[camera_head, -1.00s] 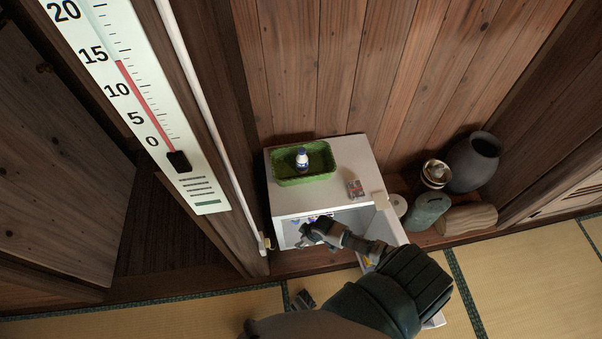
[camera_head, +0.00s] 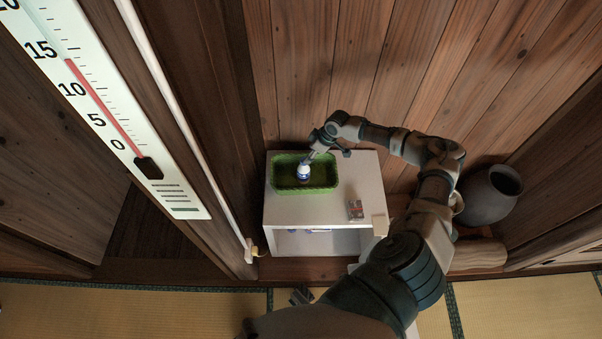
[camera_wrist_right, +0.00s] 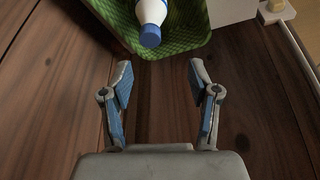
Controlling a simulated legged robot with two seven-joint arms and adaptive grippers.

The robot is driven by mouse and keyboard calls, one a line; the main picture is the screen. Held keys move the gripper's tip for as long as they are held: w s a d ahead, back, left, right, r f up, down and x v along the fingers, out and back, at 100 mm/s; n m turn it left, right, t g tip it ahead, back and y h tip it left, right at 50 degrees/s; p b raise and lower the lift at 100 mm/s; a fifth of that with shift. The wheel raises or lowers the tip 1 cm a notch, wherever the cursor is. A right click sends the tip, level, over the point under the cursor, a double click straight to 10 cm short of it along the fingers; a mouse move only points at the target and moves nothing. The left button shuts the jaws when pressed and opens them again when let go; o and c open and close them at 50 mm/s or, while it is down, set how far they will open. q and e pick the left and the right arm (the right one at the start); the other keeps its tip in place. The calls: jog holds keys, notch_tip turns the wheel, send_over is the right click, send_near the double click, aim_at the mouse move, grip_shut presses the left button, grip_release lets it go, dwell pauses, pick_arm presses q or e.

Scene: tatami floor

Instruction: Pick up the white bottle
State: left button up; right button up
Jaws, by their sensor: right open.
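My right gripper (camera_head: 324,154) is over the tray's back right part, close to the bottle. In the right wrist view, the bottle (camera_wrist_right: 152,14) shows its blue cap toward me, beyond the fingertips. My right gripper (camera_wrist_right: 161,70) is open there, with nothing between its two fingers. It is apart from the bottle in that view. The bottle's far end is cut off by the top edge. I see no left gripper that I can make out.
The white cabinet (camera_head: 285,216) stands against a wooden wall, with an open front. A dark vase (camera_head: 487,197) stands to the right. A wall thermometer (camera_head: 100,110) is at the left.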

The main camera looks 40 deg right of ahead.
send_near(304, 170)
jog(key=w+d+f, duration=0.1)
jog(key=w, duration=0.2)
jog(key=b+x, duration=0.1)
jog(key=x, duration=0.1)
jog(key=a+b+x, duration=0.1)
jog(key=x, duration=0.1)
jog(key=shift+f, duration=0.15)
jog(key=shift+w+a+f, duration=0.1)
jog(key=shift+a+f, duration=0.05)
jog(key=shift+a, duration=0.05)
pick_arm(q)
notch_tip(304, 170, up, 7)
jog(key=shift+w+f, duration=0.15)
jog(key=shift+w, duration=0.05)
pick_arm(e)
jog(key=shift+d, duration=0.1)
